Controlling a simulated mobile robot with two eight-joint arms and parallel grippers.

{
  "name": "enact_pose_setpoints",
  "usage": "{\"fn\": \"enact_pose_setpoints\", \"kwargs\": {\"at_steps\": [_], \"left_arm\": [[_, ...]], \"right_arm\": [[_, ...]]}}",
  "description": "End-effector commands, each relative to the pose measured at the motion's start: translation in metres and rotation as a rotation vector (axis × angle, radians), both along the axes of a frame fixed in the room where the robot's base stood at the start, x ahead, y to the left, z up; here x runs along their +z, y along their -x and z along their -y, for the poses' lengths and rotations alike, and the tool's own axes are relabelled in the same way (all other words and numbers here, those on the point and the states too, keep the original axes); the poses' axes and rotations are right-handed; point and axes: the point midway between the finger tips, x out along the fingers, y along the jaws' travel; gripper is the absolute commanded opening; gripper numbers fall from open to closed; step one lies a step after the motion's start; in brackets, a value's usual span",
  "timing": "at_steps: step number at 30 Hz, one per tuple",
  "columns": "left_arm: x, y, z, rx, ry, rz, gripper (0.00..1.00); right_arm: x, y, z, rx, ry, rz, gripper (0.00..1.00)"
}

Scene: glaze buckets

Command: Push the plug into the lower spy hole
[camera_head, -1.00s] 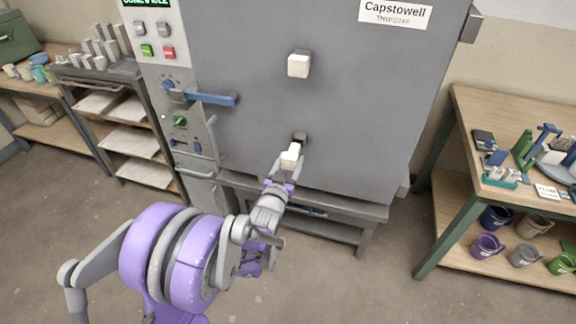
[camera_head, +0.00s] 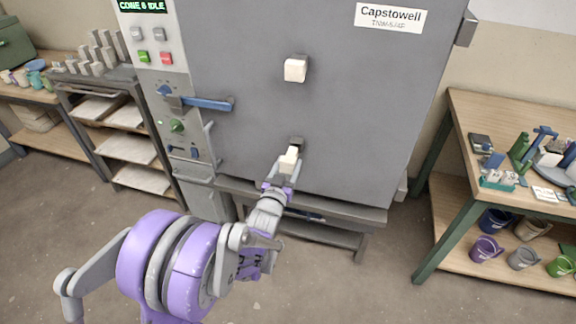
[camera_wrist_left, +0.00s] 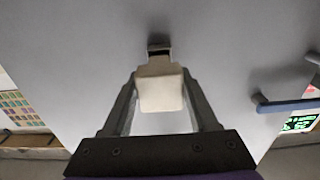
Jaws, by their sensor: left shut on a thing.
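The grey kiln door (camera_head: 245,120) has two spy holes, one above the other. A cream plug (camera_head: 295,70) sits in the upper hole. The lower spy hole (camera_head: 297,142) shows as a dark square opening just above my left gripper (camera_head: 285,172). My left gripper is shut on a second cream plug (camera_head: 289,158). In the left wrist view this plug (camera_wrist_left: 160,90) is between the two fingers, with its narrower end at the mouth of the dark hole (camera_wrist_left: 159,47). I cannot tell how deep its tip sits. My right gripper is not in view.
A blue handle (camera_head: 208,103) sticks out from the control panel left of the door. A rack with pale shelves (camera_head: 128,147) stands further left. A wooden table (camera_head: 500,110) with tools and buckets below stands at the right.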

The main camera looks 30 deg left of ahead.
Motion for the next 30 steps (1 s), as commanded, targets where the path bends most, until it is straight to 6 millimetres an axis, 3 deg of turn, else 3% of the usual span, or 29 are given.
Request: {"fn": "enact_pose_setpoints", "kwargs": {"at_steps": [18, 30], "left_arm": [[0.0, -0.017, -0.004, 0.0, 0.0, 0.0, 0.0], [0.0, -0.019, -0.004, 0.0, 0.0, 0.0, 0.0]], "right_arm": [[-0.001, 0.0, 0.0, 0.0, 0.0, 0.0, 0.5], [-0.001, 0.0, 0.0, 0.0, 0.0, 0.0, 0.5]]}}
